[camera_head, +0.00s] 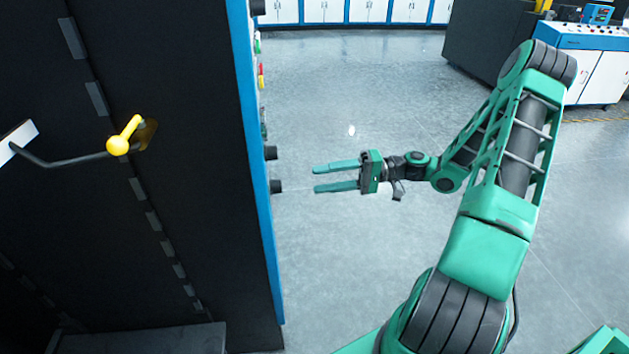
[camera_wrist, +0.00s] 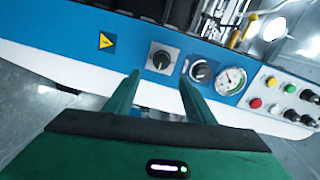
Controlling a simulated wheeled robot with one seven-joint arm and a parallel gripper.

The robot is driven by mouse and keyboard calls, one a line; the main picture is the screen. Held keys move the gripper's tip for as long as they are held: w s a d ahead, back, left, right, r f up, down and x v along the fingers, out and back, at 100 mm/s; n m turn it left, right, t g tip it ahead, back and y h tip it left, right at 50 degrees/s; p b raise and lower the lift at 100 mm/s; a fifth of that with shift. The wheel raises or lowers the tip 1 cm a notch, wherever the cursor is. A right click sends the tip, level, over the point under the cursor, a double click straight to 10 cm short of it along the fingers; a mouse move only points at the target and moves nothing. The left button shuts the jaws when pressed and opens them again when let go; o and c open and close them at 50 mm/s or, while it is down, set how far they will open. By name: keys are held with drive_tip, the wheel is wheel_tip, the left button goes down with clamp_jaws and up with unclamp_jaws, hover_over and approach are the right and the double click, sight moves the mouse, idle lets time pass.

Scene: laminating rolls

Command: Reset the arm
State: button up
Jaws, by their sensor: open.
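My gripper (camera_head: 318,179) is open and empty in the head view, held out to the left over the open floor with its two fingers apart. My green arm (camera_head: 500,190) is bent, rising from the lower right and coming down to the gripper. In the wrist view the two fingers (camera_wrist: 158,83) stand apart with nothing between them. Beyond them is a blue and white control panel (camera_wrist: 130,60) with a black knob (camera_wrist: 161,60), a second dial (camera_wrist: 201,71) and a round gauge (camera_wrist: 231,80).
A dark machine (camera_head: 150,220) with a blue edge (camera_head: 250,130) stands close at left. A yellow-handled lever (camera_head: 118,144) sticks out from it. White cabinets (camera_head: 370,10) line the back, and another blue and white machine (camera_head: 600,60) stands at upper right. The grey floor (camera_head: 330,90) between is clear.

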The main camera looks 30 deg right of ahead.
drive_tip(key=shift+a, duration=0.1)
idle(0.4)
drive_tip(key=s+f+g+h, duration=0.3)
drive_tip(key=s+g+h, duration=0.2)
drive_tip(key=s+h, duration=0.35)
drive_tip(key=s+d+r+m+h, duration=0.1)
drive_tip(key=s+d+r+h, duration=0.1)
drive_tip(key=s+r, duration=0.2)
drive_tip(key=s+d+r+m+h, duration=0.2)
drive_tip(key=s+r+h, duration=0.1)
drive_tip(key=s, duration=0.6)
drive_tip(key=s+d+r+m+h, duration=0.1)
drive_tip(key=s+d+r+h, duration=0.1)
drive_tip(key=s, duration=0.5)
wheel_tip(320, 180, up, 3)
drive_tip(key=shift+d+f+g+h, duration=0.1)
drive_tip(key=shift+d+g+h, duration=0.25)
drive_tip(key=shift+d, duration=0.25)
